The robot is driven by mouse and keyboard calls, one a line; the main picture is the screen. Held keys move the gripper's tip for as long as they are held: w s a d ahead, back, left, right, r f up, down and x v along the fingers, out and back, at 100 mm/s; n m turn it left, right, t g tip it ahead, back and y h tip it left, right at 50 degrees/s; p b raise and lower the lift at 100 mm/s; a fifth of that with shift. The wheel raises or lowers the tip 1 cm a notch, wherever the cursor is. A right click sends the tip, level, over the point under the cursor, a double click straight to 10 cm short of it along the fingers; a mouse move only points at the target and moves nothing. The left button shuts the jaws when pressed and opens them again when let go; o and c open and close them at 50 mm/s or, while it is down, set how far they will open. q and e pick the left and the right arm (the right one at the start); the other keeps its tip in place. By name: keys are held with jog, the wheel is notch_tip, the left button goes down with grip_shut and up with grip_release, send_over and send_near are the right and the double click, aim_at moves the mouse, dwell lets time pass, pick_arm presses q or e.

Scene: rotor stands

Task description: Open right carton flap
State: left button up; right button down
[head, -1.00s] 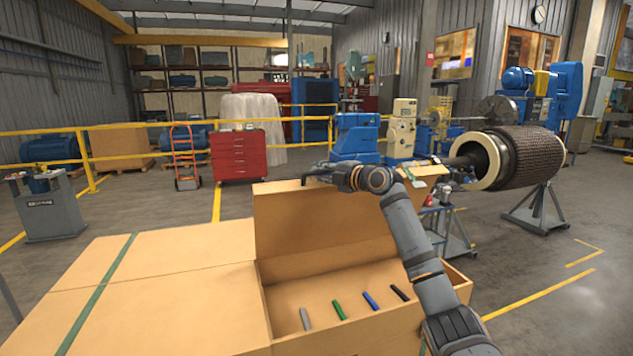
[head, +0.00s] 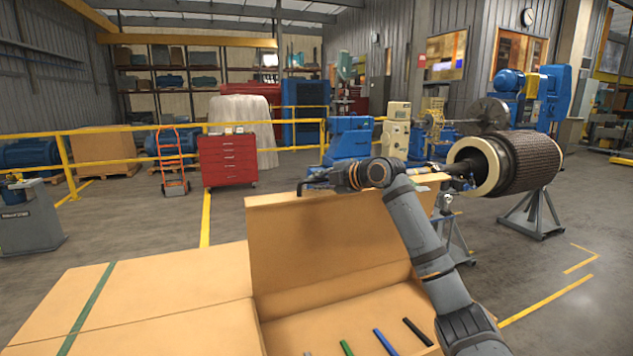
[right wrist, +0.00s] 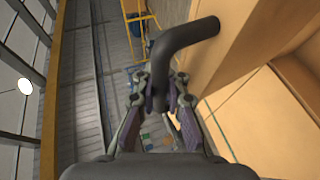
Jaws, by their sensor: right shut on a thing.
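The carton (head: 340,326) is open on its right half, showing the inside. A tan cardboard flap (head: 320,240) stands roughly upright along its far side. My right gripper (head: 312,184) is at the flap's top left edge, shut on a dark bent handle. In the right wrist view the handle (right wrist: 185,42) runs from between the fingers (right wrist: 162,100) to the tan board (right wrist: 240,45). My right arm crosses in front of the flap's right part and hides some of it. My left gripper is not in view.
Closed tan carton panels (head: 165,305) with a green strip (head: 88,308) lie at left. Green (head: 346,348), blue (head: 385,342) and black (head: 417,332) sticks lie inside the carton. A large rotor (head: 510,165) on stands is behind at right. Floor at far right is clear.

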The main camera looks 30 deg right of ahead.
jog(key=shift+r, duration=0.25)
jog(key=c, duration=1.5)
grip_release()
jog(key=shift+s+a, duration=0.1)
jog(key=shift+s, duration=0.05)
jog(key=shift+o, duration=0.7)
jog(key=shift+s+a+r, duration=0.1)
jog(key=shift+s+a, duration=0.05)
jog(key=shift+s, duration=0.05)
jog(key=shift+w, duration=0.1)
jog(key=shift+d, duration=0.2)
jog(key=v, duration=0.6)
jog(key=shift+s+d, duration=0.1)
jog(key=shift+s, duration=0.3)
jog(key=shift+s+r, duration=0.2)
jog(key=shift+s, duration=0.1)
